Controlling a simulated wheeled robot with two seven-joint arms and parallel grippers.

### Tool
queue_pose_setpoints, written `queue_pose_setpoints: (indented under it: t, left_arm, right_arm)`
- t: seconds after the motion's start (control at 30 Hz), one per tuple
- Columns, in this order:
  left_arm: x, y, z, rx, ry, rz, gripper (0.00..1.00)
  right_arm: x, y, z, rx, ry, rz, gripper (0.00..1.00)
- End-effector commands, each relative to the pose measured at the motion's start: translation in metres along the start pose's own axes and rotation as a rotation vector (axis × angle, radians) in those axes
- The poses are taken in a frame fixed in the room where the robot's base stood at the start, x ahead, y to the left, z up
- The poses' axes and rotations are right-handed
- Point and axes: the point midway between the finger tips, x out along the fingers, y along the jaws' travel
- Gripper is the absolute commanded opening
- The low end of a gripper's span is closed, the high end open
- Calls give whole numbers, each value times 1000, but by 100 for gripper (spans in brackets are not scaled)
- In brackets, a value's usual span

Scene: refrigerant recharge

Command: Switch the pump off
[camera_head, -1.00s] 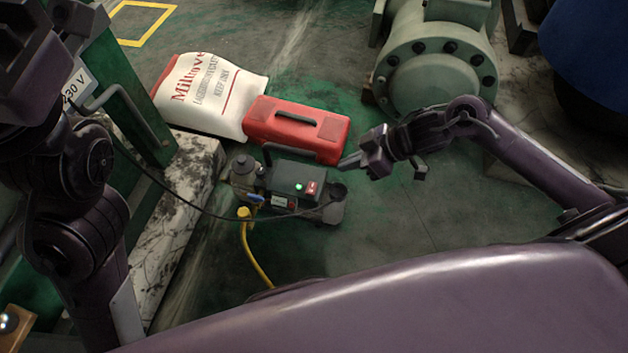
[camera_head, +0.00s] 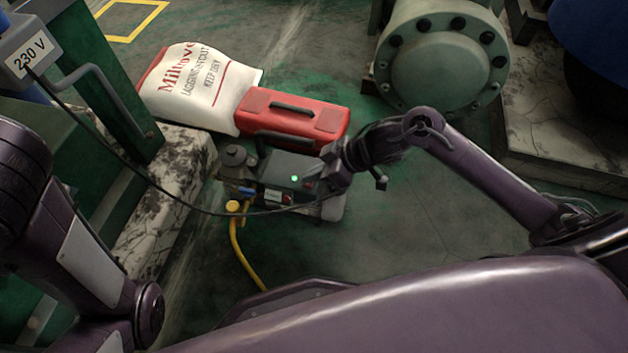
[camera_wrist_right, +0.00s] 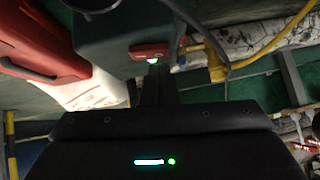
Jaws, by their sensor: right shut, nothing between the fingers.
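The pump (camera_head: 285,172) stands on the floor, a small grey unit with a green lamp (camera_head: 294,178) lit on its top. Its red switch (camera_wrist_right: 148,50) shows in the right wrist view, close to the lit lamp (camera_wrist_right: 153,61). My right gripper (camera_head: 322,182) is shut and empty, at the right end of the pump's top, and partly hides the switch area in the head view. In the right wrist view its fingertips (camera_wrist_right: 157,82) are just short of the switch; I cannot tell whether they touch it. My left arm shows at the left, its gripper out of view.
A red toolbox (camera_head: 290,122) and a white sack (camera_head: 200,85) lie behind the pump. A yellow hose (camera_head: 238,245) and a black cable (camera_head: 160,190) run from it. A green flanged machine (camera_head: 440,65) stands behind right. Floor right of the pump is clear.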

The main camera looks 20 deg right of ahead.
Motion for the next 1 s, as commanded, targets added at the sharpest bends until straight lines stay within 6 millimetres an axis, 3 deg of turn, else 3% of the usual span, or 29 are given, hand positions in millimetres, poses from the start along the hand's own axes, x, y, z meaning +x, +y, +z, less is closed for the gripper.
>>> queue_pose_setpoints:
  t: [1.0]
  left_arm:
    - [7, -1, 0, 0, 5, -2, 36]
  right_arm:
    - [9, 0, 10, -56, -2, 56, 0]
